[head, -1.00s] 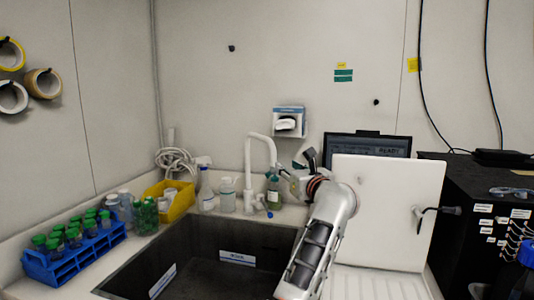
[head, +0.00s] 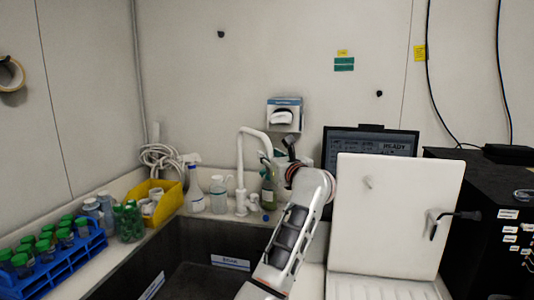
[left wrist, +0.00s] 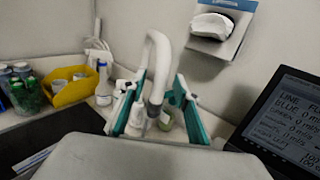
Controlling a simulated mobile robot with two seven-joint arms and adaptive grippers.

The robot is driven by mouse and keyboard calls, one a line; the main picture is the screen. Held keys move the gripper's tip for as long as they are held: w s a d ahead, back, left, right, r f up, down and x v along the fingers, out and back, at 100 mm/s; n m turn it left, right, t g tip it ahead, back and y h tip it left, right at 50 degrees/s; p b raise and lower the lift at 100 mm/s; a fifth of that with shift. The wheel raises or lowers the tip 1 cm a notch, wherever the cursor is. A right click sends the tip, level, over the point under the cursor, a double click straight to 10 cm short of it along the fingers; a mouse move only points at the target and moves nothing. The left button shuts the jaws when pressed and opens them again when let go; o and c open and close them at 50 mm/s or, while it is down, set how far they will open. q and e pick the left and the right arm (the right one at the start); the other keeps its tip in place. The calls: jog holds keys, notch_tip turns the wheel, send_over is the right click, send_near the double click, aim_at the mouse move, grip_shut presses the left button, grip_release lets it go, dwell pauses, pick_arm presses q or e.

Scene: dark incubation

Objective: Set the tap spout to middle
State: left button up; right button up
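The white tap (head: 240,165) stands behind the sink, with a tall arched spout (head: 254,131) that bends over to the right in the head view. My left gripper (head: 271,160) is at the spout's hanging end, which it partly hides. In the left wrist view the teal fingers of my left gripper (left wrist: 160,78) are spread apart, one on each side of the white spout (left wrist: 158,48). I cannot tell whether either finger touches it. My right gripper is not in view.
The dark sink (head: 205,240) lies in front of the tap. Bottles, including a spray bottle (head: 194,192), stand left of the tap, and a green bottle (head: 268,190) just right. A yellow bin (head: 168,205) and blue tube rack (head: 60,266) are farther left. A monitor (head: 385,143) stands right.

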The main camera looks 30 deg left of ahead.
pick_arm(q)
jog(key=shift+w+a, duration=0.5)
jog(key=shift+a, duration=0.05)
jog(key=shift+s, duration=0.1)
jog(key=shift+d+r, duration=0.1)
jog(key=c, duration=0.3)
grip_shut()
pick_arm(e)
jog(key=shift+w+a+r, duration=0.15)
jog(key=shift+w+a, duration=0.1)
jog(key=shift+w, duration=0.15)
pick_arm(q)
jog(key=shift+s, duration=0.15)
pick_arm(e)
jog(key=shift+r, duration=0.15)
